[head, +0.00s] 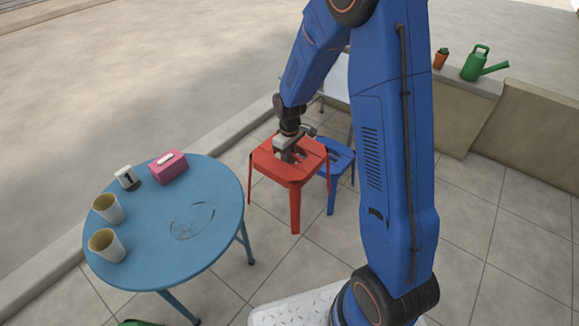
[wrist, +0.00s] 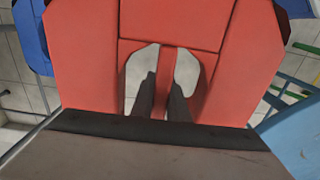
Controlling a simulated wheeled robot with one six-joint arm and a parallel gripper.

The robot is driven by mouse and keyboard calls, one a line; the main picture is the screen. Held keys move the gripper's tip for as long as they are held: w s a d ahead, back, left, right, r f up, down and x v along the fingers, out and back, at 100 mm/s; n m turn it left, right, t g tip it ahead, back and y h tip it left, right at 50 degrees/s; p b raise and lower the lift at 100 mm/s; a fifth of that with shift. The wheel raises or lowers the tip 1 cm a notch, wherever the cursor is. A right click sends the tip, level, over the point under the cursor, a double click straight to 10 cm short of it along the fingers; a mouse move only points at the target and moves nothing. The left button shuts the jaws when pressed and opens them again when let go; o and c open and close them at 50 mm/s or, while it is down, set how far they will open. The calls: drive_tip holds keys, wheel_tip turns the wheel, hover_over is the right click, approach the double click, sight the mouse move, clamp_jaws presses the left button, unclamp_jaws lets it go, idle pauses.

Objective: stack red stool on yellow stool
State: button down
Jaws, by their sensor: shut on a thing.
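The red stool (head: 295,172) is upright, between the round table and my arm in the head view. Its seat fills much of the wrist view (wrist: 168,20), with two openings and a bar between them. My gripper (head: 290,155) comes down from above at the seat's middle. Its fingers (wrist: 163,98) reach into the openings, one on each side of the bar, and are shut on it. I cannot tell whether the stool's legs touch the floor. No yellow stool shows in either view.
A blue stool (head: 338,160) stands close behind the red one on the right. A round blue table (head: 150,235) at left holds two cups (head: 107,245), a pink tissue box (head: 168,167) and a small white item (head: 126,177). A low wall (head: 470,105) stands behind at right.

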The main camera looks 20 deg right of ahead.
drive_tip(key=shift+r, duration=3.2)
